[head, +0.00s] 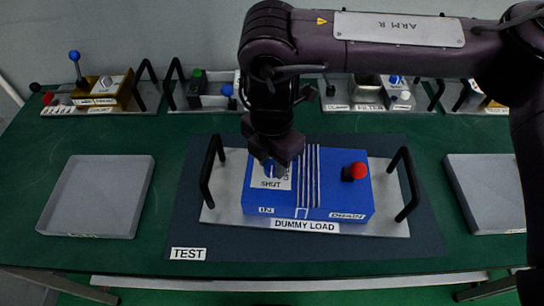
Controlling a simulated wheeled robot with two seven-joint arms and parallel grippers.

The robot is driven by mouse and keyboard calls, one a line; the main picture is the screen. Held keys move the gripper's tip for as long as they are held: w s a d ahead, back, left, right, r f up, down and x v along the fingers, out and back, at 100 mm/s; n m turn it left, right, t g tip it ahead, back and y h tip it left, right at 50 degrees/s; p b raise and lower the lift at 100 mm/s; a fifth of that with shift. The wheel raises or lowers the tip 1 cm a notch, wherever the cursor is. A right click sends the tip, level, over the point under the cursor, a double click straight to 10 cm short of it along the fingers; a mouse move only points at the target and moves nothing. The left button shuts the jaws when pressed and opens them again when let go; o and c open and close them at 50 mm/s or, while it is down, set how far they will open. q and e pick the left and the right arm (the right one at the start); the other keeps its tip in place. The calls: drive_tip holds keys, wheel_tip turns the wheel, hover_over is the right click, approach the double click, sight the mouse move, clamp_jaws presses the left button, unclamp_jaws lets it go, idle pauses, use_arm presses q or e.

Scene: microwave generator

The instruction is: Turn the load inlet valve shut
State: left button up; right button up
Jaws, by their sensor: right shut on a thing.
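The dummy load (327,188) is a blue box on a grey plate with black handles, lying on the dark test mat (360,255). Its load inlet valve (269,169) is at the box's left, by a white label reading "SHUT", above the "IN" tag. My right gripper (273,166) points down from above and is shut on the valve's blue handle. The gripper hides most of the handle, so its angle is hard to tell. A red knob (357,171) sits at the box's right, above the drain tag. My left gripper is not in view.
Empty grey trays stand at left (97,197) and right (490,190). A back row holds several modules with handles, including a brass-coloured one (105,88) and a filter unit (371,92). The green table (170,150) is bare between trays and mat.

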sight(272, 165)
drive_tip(key=shift+r, duration=0.1)
idle(0.4)
drive_tip(key=o, duration=1)
wheel_tip(272, 165, up, 8)
drive_tip(key=shift+f, duration=0.15)
